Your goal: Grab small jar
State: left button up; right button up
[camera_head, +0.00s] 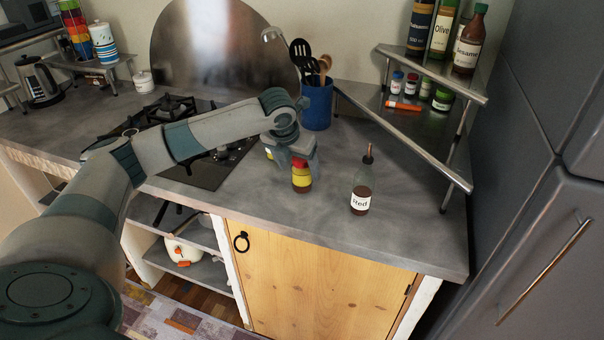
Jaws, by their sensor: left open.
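A small jar (301,181) with a red lid and a yellow label stands upright on the grey counter, near its front edge. My left gripper (294,158) is open and points down right at the jar's top. Its fingers overlap the lid in the picture, and part of the lid is hidden. I cannot tell whether the fingers touch the jar or stand around it. My right gripper is out of view.
A bottle with a pourer (361,187) stands to the right of the jar. A blue utensil pot (317,105) is behind, and a stove (205,165) is to the left. A metal corner shelf (420,140) holds bottles and small jars. The counter (420,235) is clear at front right.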

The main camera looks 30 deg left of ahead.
aim_at(302, 173)
pick_arm(q)
jog(key=shift+w+f+p, duration=0.2)
jog(key=shift+f+p, duration=0.15)
jog(key=p+x, duration=0.1)
jog(key=x, duration=0.2)
jog(key=shift+w+d, duration=0.1)
jog(key=shift+w, duration=0.1)
jog(key=shift+w+f, duration=0.2)
jog(key=shift+f, duration=0.35)
jog(key=c, duration=1.4)
jog(key=shift+r, duration=0.15)
jog(key=shift+c, duration=0.2)
